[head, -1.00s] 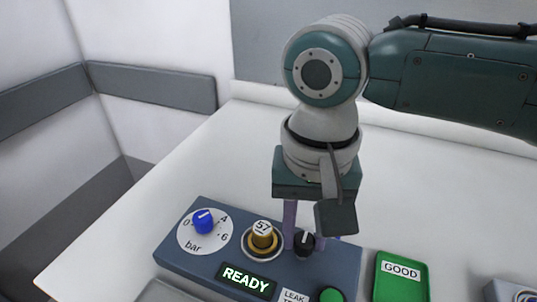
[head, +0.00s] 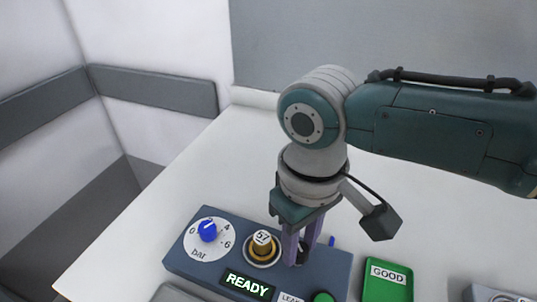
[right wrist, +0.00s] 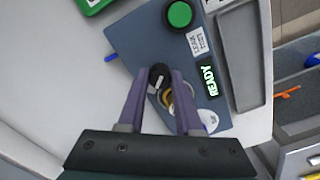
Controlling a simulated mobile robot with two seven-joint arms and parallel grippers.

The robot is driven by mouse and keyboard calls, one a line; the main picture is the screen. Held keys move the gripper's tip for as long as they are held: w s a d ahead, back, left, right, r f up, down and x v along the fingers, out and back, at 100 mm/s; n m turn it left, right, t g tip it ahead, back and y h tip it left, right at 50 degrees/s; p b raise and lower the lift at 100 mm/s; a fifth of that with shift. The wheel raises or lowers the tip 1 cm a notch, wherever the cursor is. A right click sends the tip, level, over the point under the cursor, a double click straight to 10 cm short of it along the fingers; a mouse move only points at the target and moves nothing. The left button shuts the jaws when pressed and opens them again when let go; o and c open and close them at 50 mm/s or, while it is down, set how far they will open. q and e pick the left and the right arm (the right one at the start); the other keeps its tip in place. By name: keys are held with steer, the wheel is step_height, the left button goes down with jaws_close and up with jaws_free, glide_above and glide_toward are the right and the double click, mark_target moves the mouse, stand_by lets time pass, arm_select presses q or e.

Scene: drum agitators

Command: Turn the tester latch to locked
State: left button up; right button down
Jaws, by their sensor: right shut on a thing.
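The tester is a blue-grey box (head: 333,268) on the pale table, with a lit READY display (head: 247,285). Its latch looks to be the small black knob (right wrist: 158,74) with a white mark, right of the brass part marked 57 (head: 262,245). My right gripper (head: 298,258) points down at the tester with its purple fingers shut on the black knob. The fingers hide most of the knob in the head view. In the right wrist view the fingertips (right wrist: 164,77) are on either side of it. My left gripper is not in view.
A green GOOD tray (head: 388,283) stands to the right. The table behind is clear.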

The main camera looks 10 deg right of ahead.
mark_target(300, 248)
steer(key=n+p, duration=0.1)
steer(key=n, duration=0.3)
steer(key=shift+n, duration=0.3)
steer(key=n, duration=0.4)
steer(key=shift+n, duration=0.3)
steer(key=c, duration=0.6)
jaws_free()
step_height(300, 248, up, 10)
steer(key=shift+p, duration=1.05)
